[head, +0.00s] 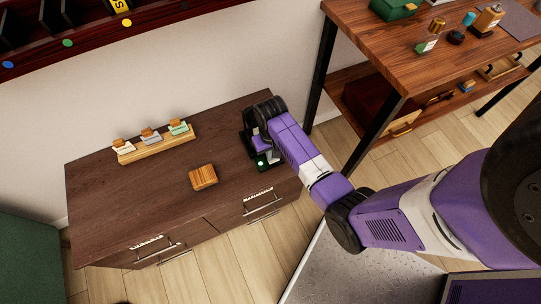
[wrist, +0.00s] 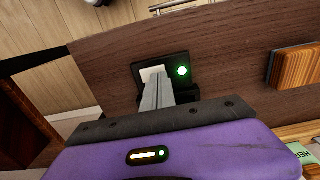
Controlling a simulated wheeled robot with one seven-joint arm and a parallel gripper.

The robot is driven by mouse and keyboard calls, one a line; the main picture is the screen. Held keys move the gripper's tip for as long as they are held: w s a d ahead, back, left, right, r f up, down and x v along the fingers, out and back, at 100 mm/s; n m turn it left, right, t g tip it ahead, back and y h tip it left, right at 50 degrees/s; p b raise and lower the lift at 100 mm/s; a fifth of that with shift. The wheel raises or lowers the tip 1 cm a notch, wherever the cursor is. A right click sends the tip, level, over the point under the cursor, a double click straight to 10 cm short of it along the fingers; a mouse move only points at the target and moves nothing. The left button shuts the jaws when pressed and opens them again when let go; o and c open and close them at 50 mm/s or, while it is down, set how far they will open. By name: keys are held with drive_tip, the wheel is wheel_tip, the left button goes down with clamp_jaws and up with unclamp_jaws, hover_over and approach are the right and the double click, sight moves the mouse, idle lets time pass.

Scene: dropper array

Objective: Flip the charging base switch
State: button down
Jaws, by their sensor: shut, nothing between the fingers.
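The black charging base (head: 264,166) sits near the right end of the dark wooden cabinet, with a lit green light on it. In the wrist view the base (wrist: 188,90) shows a pale switch plate (wrist: 151,72) beside the glowing green light (wrist: 182,71). My gripper (wrist: 157,82) is shut and empty, with its fingertips over the base at the switch plate. The fingers hide part of the switch, and I cannot tell whether they touch it. In the head view my wrist covers part of the base.
A wooden block (head: 203,177) lies on the cabinet top (head: 120,205) left of the base. A wooden rack (head: 150,148) with several small labelled items stands at the back. A taller wooden table (head: 390,60) with bottles stands to the right. The cabinet's left front is clear.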

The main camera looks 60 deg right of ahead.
drive_tip(key=shift+f, duration=0.45)
drive_tip(key=shift+a, duration=0.1)
